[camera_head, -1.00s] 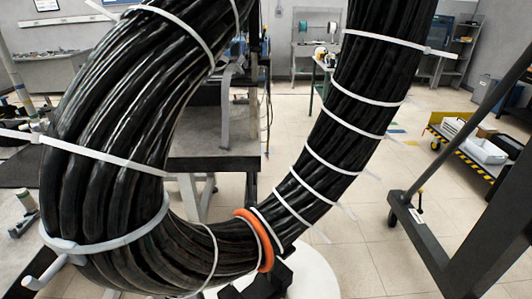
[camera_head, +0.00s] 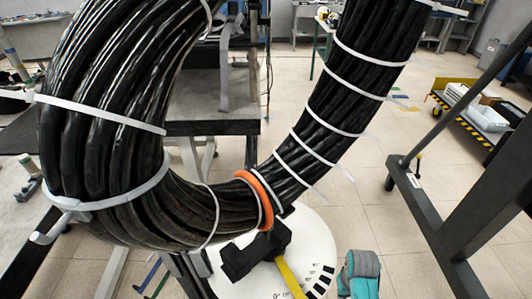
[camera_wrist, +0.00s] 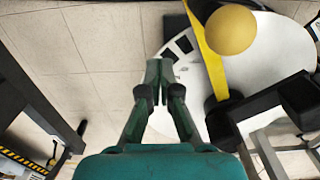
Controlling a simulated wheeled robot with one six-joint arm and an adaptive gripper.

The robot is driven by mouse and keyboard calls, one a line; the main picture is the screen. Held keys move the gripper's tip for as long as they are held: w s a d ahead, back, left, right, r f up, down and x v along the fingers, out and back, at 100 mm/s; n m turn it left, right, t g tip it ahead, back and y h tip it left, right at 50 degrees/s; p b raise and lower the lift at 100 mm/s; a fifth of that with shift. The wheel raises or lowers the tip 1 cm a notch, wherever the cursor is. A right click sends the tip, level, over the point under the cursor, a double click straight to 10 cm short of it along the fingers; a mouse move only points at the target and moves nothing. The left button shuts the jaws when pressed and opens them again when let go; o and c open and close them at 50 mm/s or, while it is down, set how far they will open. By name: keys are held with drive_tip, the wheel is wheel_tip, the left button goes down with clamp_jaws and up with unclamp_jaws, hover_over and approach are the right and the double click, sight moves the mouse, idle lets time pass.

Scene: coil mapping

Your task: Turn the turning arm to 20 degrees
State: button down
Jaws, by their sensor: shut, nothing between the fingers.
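The turning arm is a yellow bar (camera_head: 290,278) lying over a white disc (camera_head: 312,235) below the cable coil. In the wrist view the yellow bar (camera_wrist: 207,62) carries a round yellow knob (camera_wrist: 231,30). Black marks lie on the disc beside the bar; a "0°" label shows near it in the head view, but I cannot read the exact angle. My teal gripper (camera_wrist: 158,72) is shut and empty in the wrist view. Its tips are left of the bar and knob, apart from them, near the disc's edge and black marks.
A thick bent coil of black cables (camera_head: 95,130) with white ties and an orange ring (camera_head: 262,200) fills the head view. A black block (camera_head: 255,252) sits at the disc. A dark frame (camera_head: 430,220) stands right, and a yellow cart (camera_head: 475,105) stands beyond. Tiled floor lies open between.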

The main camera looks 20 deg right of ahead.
drive_tip(key=shift+r, duration=2.95)
